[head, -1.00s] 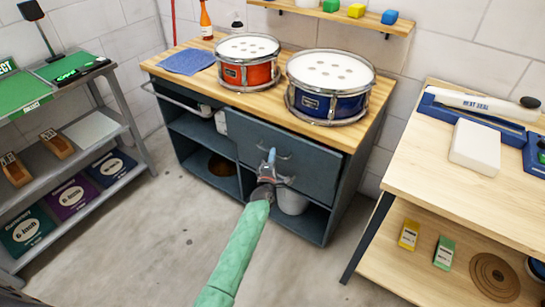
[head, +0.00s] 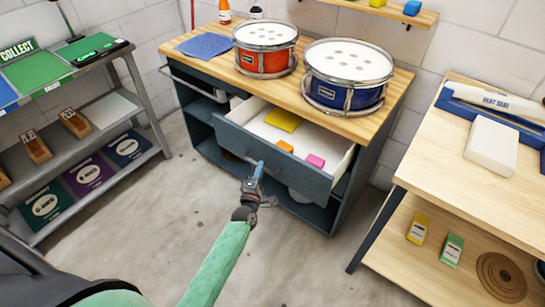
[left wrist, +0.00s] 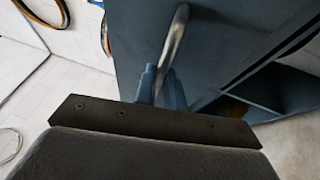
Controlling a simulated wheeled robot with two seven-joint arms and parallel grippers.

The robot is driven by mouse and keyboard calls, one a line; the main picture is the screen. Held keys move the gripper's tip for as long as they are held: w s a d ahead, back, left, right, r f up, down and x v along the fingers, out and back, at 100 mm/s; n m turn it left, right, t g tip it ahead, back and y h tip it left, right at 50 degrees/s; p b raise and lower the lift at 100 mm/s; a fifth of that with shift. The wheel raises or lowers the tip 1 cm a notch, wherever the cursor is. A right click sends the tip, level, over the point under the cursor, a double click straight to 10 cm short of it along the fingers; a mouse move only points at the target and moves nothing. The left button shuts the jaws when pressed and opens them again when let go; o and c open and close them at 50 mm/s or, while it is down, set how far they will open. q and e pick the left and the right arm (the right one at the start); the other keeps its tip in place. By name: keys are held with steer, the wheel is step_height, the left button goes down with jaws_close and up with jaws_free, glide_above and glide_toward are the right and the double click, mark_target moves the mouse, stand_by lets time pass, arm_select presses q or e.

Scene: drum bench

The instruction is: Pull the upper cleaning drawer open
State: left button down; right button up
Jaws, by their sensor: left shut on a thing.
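The upper cleaning drawer (head: 272,158) of the dark blue-grey bench is pulled out. Its white inside shows a yellow block (head: 284,120), an orange piece (head: 285,146) and a pink piece (head: 315,161). My left gripper (head: 258,172) is at the drawer's front. In the left wrist view its blue fingers (left wrist: 160,88) are shut on the metal handle (left wrist: 174,40). In the head view the gripper covers part of the handle. My right gripper is not in view.
An orange drum (head: 265,50) and a blue drum (head: 346,78) stand on the bench's wooden top (head: 210,64). A shelf rack (head: 135,75) is on the left and a wooden table (head: 460,170) on the right. The floor before the drawer is clear.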

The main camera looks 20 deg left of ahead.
arm_select(q)
steer(key=s+a, duration=0.3)
steer(key=s, duration=0.6)
steer(key=shift+s+a, duration=0.25)
steer(key=shift+s, duration=0.05)
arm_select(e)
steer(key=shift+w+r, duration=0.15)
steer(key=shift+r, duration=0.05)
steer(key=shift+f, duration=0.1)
arm_select(q)
steer(key=c, duration=1.5)
jaws_free()
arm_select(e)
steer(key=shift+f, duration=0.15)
